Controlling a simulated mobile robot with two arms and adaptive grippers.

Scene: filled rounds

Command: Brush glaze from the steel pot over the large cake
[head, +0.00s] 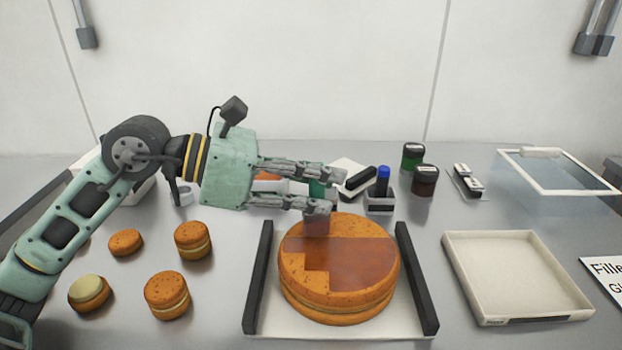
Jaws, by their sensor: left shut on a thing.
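The large cake (340,303) is a round, orange-brown layered cake on a white board between two dark rails. A glossy darker glaze patch (355,258) with stepped edges covers much of its top. The left side, the back and a front strip look bare. My left gripper (327,190) is shut on a brush with a green handle (318,188), above the cake's back left. The brush's reddish-brown head (317,223) is low at the cake's back left edge; I cannot tell whether it touches. I cannot clearly make out the steel pot. My right gripper is not in view.
Several small round cakes (166,295) stand at left. Behind the large cake are a blue-capped marker (383,180) in a holder, a green jar (412,157) and a dark red jar (425,180). An empty cream tray (455,270) lies at right, before a clear lidded box (560,188).

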